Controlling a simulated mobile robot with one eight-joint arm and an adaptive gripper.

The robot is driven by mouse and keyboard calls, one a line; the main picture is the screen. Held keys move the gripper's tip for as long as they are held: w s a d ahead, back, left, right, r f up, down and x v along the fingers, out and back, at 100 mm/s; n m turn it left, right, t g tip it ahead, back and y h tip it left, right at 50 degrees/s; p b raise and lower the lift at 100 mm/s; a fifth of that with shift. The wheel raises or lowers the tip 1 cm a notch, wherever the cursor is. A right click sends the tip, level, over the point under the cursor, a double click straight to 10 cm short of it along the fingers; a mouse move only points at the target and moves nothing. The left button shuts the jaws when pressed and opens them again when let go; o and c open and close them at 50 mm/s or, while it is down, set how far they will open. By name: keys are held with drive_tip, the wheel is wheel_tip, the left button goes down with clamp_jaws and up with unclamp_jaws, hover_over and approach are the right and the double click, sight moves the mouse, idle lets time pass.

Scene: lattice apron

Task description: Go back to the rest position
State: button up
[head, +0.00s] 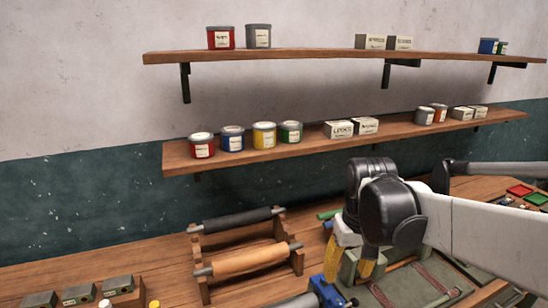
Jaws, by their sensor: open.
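My arm (480,232) reaches in from the right edge of the head view, with its black wrist joint above the right part of the wooden bench. My gripper (349,267) hangs below the wrist and points down. Its two yellowish fingers stand apart, and nothing shows between them as held. It is over or in front of a grey-green device on the bench; the exact gap cannot be told. My arm and wrist hide part of the bench behind them.
A rack with a dark roller (237,219) and a wooden roller (250,260) stands left of my gripper. A blue clamp-like part (326,291) is close below. Two wall shelves (340,141) hold cans and boxes. Red and green trays (520,190) lie far right. Bare bench shows at left.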

drive_tip(key=s+f+t+b, duration=0.6)
drive_tip(key=s, duration=0.5)
drive_tip(key=shift+m, duration=0.4)
